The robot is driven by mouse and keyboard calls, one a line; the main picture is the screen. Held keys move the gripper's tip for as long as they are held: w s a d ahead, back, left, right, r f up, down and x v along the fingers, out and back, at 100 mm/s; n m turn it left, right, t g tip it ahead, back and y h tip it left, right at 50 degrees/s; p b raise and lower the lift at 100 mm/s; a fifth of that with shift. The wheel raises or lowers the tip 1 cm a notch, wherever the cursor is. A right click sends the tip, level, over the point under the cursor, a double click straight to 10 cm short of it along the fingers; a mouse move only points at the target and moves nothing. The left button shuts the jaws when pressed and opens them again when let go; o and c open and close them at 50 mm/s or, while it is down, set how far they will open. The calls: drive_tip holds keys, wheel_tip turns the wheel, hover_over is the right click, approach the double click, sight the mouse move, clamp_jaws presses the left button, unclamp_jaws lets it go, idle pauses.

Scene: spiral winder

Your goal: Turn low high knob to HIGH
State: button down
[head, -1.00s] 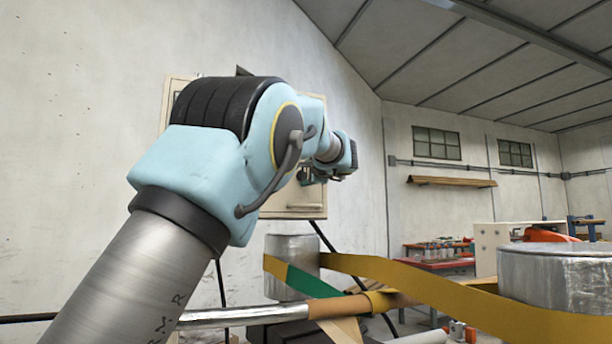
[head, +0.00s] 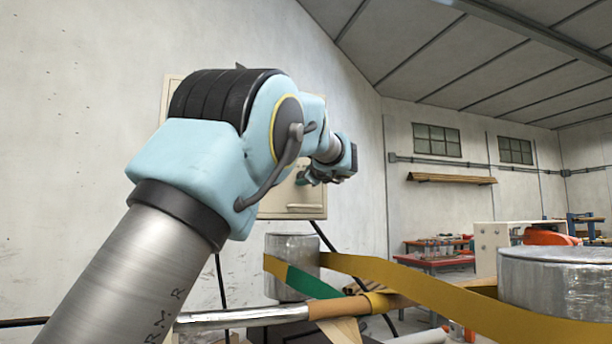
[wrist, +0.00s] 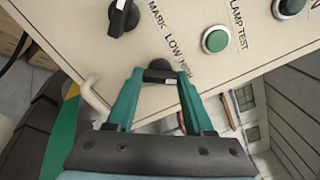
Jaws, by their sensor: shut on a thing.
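The low high knob (wrist: 159,65) is black and sits on the beige control panel (wrist: 92,50) under the label "LOW HIGH", whose end is partly covered. In the wrist view my gripper (wrist: 161,77) has its two teal fingers on either side of the knob, shut on it. A small white mark shows on the dark part between the fingertips. In the head view my gripper (head: 308,178) is small and in front of the panel (head: 292,209), and my arm hides most of the panel and the knob.
A black selector knob (wrist: 123,17) labelled "MARK" and a green "LAMP TEST" button (wrist: 215,39) flank the low high knob. A panel handle (wrist: 95,95) is at left. In the head view, yellow belt (head: 400,276) and metal drums (head: 556,282) stand lower right.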

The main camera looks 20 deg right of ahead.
drive_tip(key=shift+f, duration=0.1)
drive_tip(key=shift+c, duration=1.4)
unclamp_jaws()
drive_tip(key=s+a+b, duration=0.1)
drive_tip(key=s+b, duration=0.3)
drive_tip(key=s, duration=0.6)
drive_tip(key=shift+s, duration=0.4)
drive_tip(key=shift+a, duration=0.1)
